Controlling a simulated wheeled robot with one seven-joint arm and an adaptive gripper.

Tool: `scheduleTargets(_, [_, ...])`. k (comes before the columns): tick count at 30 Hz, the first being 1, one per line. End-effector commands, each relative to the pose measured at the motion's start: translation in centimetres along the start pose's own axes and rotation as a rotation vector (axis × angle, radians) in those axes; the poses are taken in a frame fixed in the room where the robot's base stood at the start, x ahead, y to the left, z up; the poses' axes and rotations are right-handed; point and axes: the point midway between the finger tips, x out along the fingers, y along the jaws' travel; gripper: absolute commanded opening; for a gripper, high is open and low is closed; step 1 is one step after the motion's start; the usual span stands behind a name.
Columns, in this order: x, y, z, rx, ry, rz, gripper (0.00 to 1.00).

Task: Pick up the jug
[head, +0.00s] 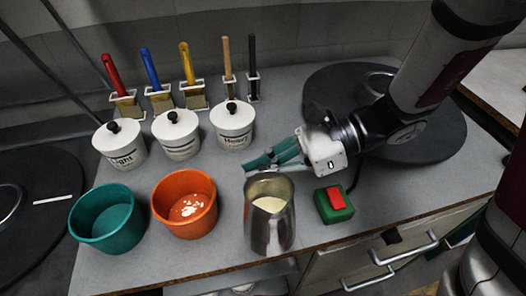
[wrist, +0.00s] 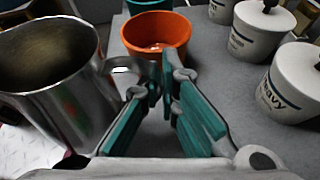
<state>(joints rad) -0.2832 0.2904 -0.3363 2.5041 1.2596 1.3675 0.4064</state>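The jug (head: 270,230) is a shiny metal pitcher with pale cream-coloured contents, upright near the counter's front edge. In the wrist view the jug (wrist: 60,90) fills the left side, and its handle (wrist: 122,66) reaches right toward my fingers. My gripper (head: 250,163) is just behind the jug, pointing left and low over the counter. Its teal-padded fingers (wrist: 163,82) look partly open, with counter showing between them and the tips close together. The handle lies left of the fingertips; I see no grip on it. In the head view the handle is hidden.
An orange bowl (head: 186,222) and a teal bowl (head: 107,225) stand left of the jug. White lidded pots (head: 232,130) and upright coloured-handled brushes (head: 188,63) stand behind. A green box with a red button (head: 334,203) is close right of the jug. Round dark plates (head: 430,135) flank the area.

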Motion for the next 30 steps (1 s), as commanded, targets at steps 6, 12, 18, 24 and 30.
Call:
scheduleTargets(6, [0.3, 1.7, 0.5, 0.003, -0.001, 0.001, 0.0])
scheduleTargets(12, [0.4, 2.1, 0.7, 0.004, -0.001, 0.002, 0.0])
scheduleTargets(18, [0.5, 2.6, 0.7, 0.003, -0.001, 0.002, 0.0])
scheduleTargets(24, [0.6, 3.1, 0.7, 0.002, -0.001, 0.001, 0.0])
scheduleTargets(30, [0.7, 3.5, 0.7, 0.002, -0.001, 0.002, 0.0])
